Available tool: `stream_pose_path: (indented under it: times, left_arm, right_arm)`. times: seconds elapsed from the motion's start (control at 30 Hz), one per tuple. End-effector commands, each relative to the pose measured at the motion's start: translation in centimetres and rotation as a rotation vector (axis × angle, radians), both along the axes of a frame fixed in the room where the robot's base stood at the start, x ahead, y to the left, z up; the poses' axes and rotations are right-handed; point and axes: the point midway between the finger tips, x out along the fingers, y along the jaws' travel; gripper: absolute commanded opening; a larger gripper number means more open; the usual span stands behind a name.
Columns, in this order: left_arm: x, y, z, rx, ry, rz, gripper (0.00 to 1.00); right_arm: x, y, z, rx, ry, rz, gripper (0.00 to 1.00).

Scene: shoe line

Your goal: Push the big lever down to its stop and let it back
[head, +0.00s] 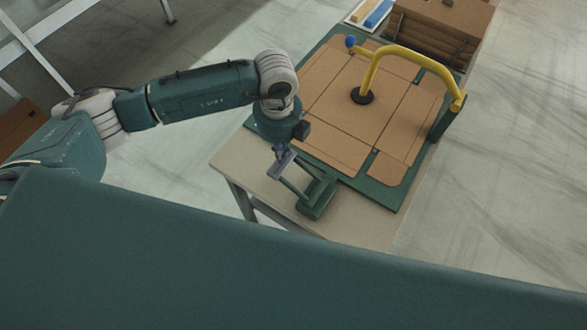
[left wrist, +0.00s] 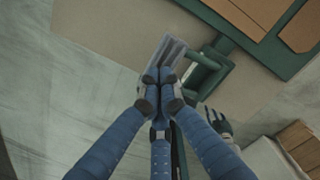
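A green lever device (head: 318,200) stands on the near end of the table. Its slanted arm ends in a grey pad (head: 283,163) at the upper left. The pad also shows in the left wrist view (left wrist: 168,50), raised clear of the device's base. My left gripper (head: 280,149) is at the pad. In the left wrist view its blue fingers (left wrist: 160,78) are drawn together at the pad's near end, with nothing seen between them. Whether they touch the pad I cannot tell.
A green board (head: 398,200) with cardboard sheets (head: 325,120) covers most of the table (head: 232,165). A yellow bent bar (head: 420,62) with a blue knob (head: 350,42) arches over it. Boxes (head: 440,25) lie at the back. The floor at right is clear.

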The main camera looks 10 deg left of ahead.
Motion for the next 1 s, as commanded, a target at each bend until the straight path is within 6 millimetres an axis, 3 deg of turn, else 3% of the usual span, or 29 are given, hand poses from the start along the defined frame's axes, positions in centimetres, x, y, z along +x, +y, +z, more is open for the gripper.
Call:
stream_pose_path:
  times: [1.0]
  left_arm:
    - [-0.2,-0.2,-5.5,-0.003,0.003,-0.002,0.00]
  right_arm:
    - [0.0,-0.1,-4.5,-0.001,0.000,0.000,0.40]
